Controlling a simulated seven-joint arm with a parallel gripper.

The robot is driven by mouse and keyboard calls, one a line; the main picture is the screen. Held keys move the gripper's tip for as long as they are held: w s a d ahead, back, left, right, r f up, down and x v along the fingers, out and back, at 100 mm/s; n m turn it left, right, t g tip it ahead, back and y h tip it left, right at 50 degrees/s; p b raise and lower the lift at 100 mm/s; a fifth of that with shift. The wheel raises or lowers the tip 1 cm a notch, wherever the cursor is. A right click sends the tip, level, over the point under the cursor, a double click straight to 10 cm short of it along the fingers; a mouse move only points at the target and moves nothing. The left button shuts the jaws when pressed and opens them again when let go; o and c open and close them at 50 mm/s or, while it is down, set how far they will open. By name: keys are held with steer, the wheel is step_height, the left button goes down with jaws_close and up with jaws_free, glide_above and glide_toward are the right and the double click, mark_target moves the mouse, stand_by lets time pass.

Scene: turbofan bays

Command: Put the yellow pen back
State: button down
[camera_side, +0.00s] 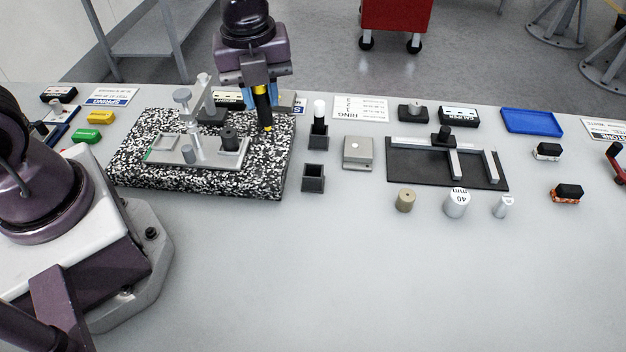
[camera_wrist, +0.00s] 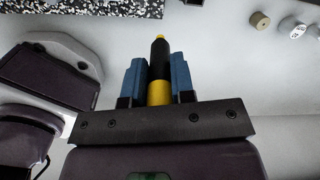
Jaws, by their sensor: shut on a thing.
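The yellow pen (camera_side: 264,107), with a black middle section, is held upright in my gripper (camera_side: 262,98) above the right part of the speckled granite block in the side view. In the wrist view the pen (camera_wrist: 159,62) stands between the two blue fingers of my gripper (camera_wrist: 159,82), which are shut on it. Its yellow tip points away from the palm. An empty-looking dark square holder (camera_side: 313,178) stands on the table right of the block. A similar holder (camera_side: 318,142) behind it has a white-topped black pen (camera_side: 319,112) standing in it.
The granite block (camera_side: 130,170) carries a grey plate with a stand and a black knob. Right of the holders are a grey box (camera_side: 357,152), a black mat (camera_side: 405,172) with a caliper and several weights. The front of the table is clear.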

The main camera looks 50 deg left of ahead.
steer(key=s+f+n, duration=0.1)
steer(key=s+f, duration=0.1)
steer(key=s, duration=0.4)
steer(key=shift+n+g, duration=0.4)
steer(key=shift+n, duration=0.1)
steer(key=shift+w+d+f, duration=0.5)
steer(key=shift+w+f, duration=1.7)
steer(key=shift+w+d+f, duration=0.55)
steer(key=shift+w+f, duration=1.65)
steer(key=shift+w+d+f, duration=0.5)
steer(key=shift+w+f, duration=1.7)
steer(key=shift+f, duration=0.15)
steer(key=c, duration=1)
jaws_free()
steer(key=shift+o, duration=0.2)
